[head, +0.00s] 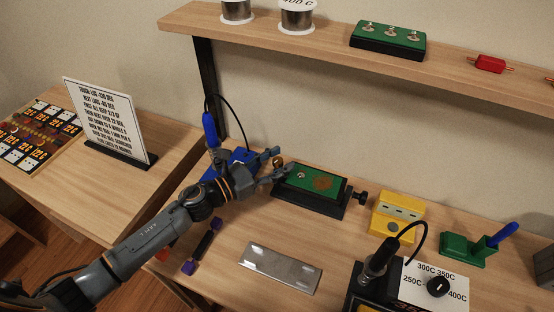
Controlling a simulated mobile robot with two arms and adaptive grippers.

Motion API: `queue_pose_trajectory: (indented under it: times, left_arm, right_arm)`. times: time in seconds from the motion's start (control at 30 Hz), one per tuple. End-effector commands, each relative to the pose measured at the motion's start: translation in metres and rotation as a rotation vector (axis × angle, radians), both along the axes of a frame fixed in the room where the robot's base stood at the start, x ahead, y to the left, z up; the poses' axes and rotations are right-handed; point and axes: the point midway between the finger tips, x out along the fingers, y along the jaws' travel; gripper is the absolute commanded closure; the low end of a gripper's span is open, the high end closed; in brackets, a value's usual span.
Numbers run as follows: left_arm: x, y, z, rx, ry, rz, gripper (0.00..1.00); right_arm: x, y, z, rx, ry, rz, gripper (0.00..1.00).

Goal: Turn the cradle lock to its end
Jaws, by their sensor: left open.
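A black cradle (308,204) on the bench holds a green board (299,184) with a brown patch and a small metal post. A black knob (361,197) sticks out at the cradle's right end; it looks like the cradle lock. My left gripper (279,162) is open at the cradle's back left corner, with one finger close to the board's left edge. A small brownish piece (277,160) shows between its fingertips; I cannot tell whether they touch it. The knob is well to the right of this gripper. My right gripper is not in view.
A yellow block (396,215) stands right of the knob. A blue stand with a blue-handled tool (209,129) is behind my left wrist. A metal plate (280,268) lies in front. A soldering station with a dial (438,286) is at front right. A shelf (330,50) hangs above.

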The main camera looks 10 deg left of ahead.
Motion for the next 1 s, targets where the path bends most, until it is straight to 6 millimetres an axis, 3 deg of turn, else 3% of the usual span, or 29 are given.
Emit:
queue_pose_trajectory:
  times: [0.07,0.3,0.67,1.0]
  left_arm:
    - [0.0000,0.0001,0.0000,0.000,0.000,0.000,0.52]
    - [-0.0001,0.0004,0.0002,-0.001,0.001,0.000,0.99]
    - [-0.0005,0.0001,0.0007,-0.002,0.001,0.033,1.00]
    - [-0.0017,-0.0015,0.0014,-0.006,0.003,0.245,1.00]
  right_arm:
    - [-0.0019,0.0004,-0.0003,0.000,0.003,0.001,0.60]
    - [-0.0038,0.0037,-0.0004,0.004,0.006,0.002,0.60]
    - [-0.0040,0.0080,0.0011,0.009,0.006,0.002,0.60]
    - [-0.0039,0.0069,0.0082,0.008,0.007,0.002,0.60]
